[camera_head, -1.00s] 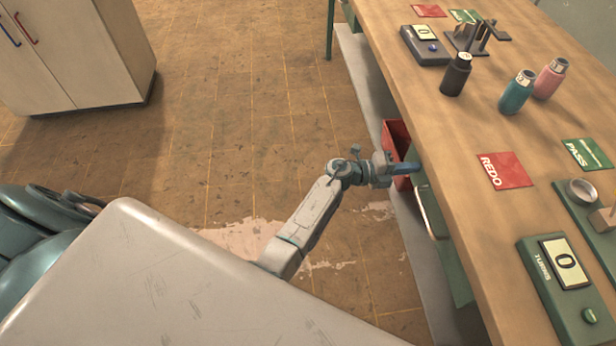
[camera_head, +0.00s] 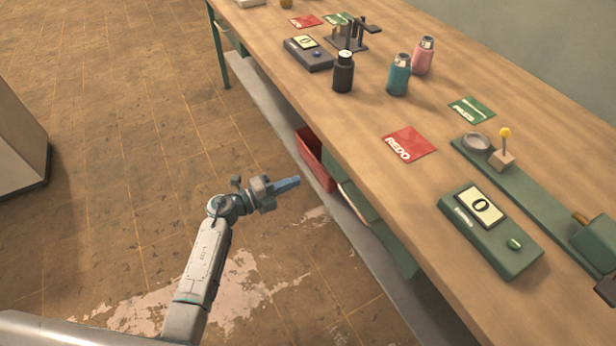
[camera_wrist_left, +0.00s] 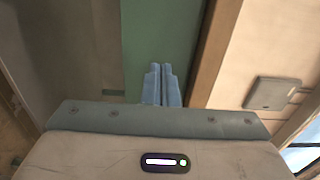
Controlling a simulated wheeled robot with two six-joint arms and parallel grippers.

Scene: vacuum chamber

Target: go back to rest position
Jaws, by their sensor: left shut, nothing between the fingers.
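My left gripper (camera_head: 287,185) is in the middle of the head view, over the floor just left of the workbench. Its blue fingers point right, toward the bench's side, and are apart from it. In the left wrist view the two fingers (camera_wrist_left: 162,84) lie side by side, shut with nothing between them. My left arm rises from the bottom of the head view, bent at the wrist. My right gripper is not in view.
The wooden workbench (camera_head: 360,132) carries black, teal and pink bottles, a REDO card (camera_head: 409,144), a green counter box (camera_head: 490,227) and a fixture with a yellow knob (camera_head: 504,132). A red bin (camera_head: 314,160) sits below its edge.

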